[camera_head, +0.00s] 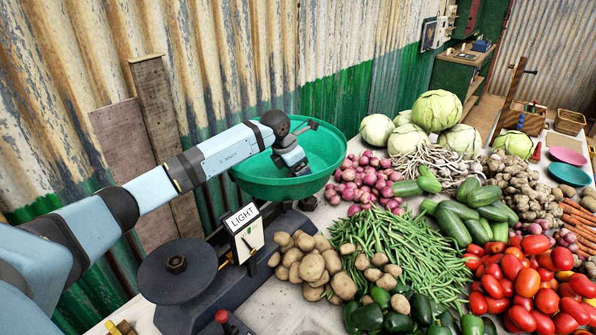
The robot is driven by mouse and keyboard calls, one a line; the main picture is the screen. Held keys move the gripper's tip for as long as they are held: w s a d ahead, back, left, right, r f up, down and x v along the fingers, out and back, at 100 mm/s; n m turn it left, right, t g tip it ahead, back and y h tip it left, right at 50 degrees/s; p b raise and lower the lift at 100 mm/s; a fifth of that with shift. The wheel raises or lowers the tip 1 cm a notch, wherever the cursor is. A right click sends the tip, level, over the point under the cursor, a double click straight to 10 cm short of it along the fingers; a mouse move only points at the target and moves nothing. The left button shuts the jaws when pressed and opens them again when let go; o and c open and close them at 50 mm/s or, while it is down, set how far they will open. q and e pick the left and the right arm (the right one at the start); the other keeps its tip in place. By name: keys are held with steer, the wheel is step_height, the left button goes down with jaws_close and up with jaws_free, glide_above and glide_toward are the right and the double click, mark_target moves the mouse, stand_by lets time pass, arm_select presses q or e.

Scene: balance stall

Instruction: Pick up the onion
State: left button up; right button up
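Several red-purple onions (366,182) lie in a pile at the middle of the table, just right of the green scale pan (262,190). My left arm reaches in from the left, and its dark gripper (298,165) is over the inside of the pan, left of the onion pile and apart from it. The gripper is small and dark here, so its finger gap cannot be made out. I see no onion at its fingertips, though the pan's floor is partly hidden by the arm. My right gripper is out of view.
The balance with its LIGHT dial (244,232) and dark round plate (178,270) stands at the left. Potatoes (306,264), green beans (408,252), cucumbers (470,212), tomatoes (520,280) and cabbages (437,111) crowd around the onions. A corrugated wall (240,60) stands behind.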

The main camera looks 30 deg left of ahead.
arm_select(q)
steer(key=shift+d+f, duration=0.1)
steer(key=shift+f, duration=0.1)
steer(key=c, duration=1)
steer(key=shift+r, duration=0.1)
step_height(320, 180, up, 20)
steer(key=shift+f+b, duration=0.1)
steer(key=shift+b, duration=0.45)
